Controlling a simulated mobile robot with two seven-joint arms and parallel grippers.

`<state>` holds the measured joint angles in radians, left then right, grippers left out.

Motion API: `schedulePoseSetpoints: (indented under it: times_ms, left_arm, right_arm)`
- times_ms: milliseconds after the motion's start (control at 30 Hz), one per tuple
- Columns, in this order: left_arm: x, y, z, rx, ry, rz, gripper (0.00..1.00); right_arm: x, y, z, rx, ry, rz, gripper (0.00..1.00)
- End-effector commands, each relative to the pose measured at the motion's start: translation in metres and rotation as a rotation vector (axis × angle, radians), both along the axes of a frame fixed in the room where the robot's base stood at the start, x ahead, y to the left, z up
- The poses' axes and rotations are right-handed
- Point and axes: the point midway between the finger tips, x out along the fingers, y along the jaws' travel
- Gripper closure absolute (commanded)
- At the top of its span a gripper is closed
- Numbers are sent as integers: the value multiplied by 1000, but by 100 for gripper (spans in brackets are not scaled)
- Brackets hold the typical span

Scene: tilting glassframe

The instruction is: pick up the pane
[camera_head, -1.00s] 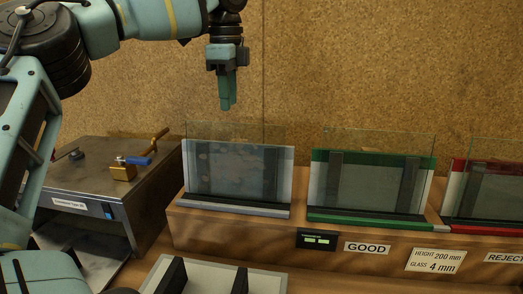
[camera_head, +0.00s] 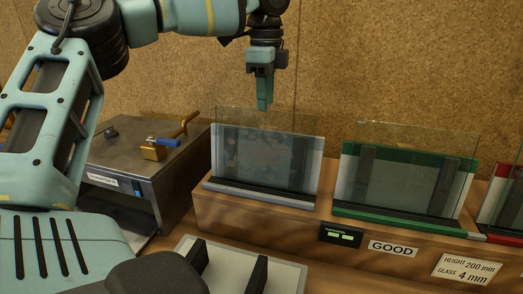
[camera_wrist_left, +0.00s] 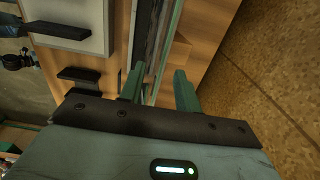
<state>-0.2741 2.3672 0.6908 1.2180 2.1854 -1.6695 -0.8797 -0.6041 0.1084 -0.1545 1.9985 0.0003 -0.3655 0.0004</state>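A clear glass pane (camera_head: 262,155) stands upright in the left rack, which has a white back and a grey foot (camera_head: 258,196). Cloudy spots show through the glass. My left gripper (camera_head: 264,104) points down at the pane's top edge, and its fingertips overlap that edge in the head view. In the left wrist view the two fingers (camera_wrist_left: 160,72) are apart with nothing gripped, and thin long edges of the rack or pane run up from the gap. I cannot tell whether the glass is between the fingers. My right gripper is not in view.
A green rack (camera_head: 400,212) with a pane stands to the right, then a red rack (camera_head: 486,219) at the edge. A metal box with a brass and blue clamp (camera_head: 157,149) is at left. A light tray with dark bars (camera_head: 290,275) lies in front. Cork wall behind.

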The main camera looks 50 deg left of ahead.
Motion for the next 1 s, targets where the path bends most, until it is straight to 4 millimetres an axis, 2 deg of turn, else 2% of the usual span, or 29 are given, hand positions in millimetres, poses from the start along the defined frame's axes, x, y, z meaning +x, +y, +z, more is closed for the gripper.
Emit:
schedulePoseSetpoints:
  times_ms: [133, 300, 567, 600, 833, 1000]
  left_arm:
    - [-7, 1, -18, 0, 0, -1, 67]
    - [-5, 1, -36, 0, 0, 2, 67]
    - [-5, 1, -40, 0, -1, 2, 67]
    - [-5, 1, -40, 0, -1, 2, 68]
    - [-5, 1, -40, 0, -1, 2, 98]
    - [-5, 1, -40, 1, -2, 2, 100]
  right_arm:
    - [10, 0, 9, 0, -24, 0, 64]
    - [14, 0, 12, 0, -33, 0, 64]
    - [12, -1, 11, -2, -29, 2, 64]
    - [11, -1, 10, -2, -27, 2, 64]
    - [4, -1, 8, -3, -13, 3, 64]
    - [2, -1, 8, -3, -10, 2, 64]
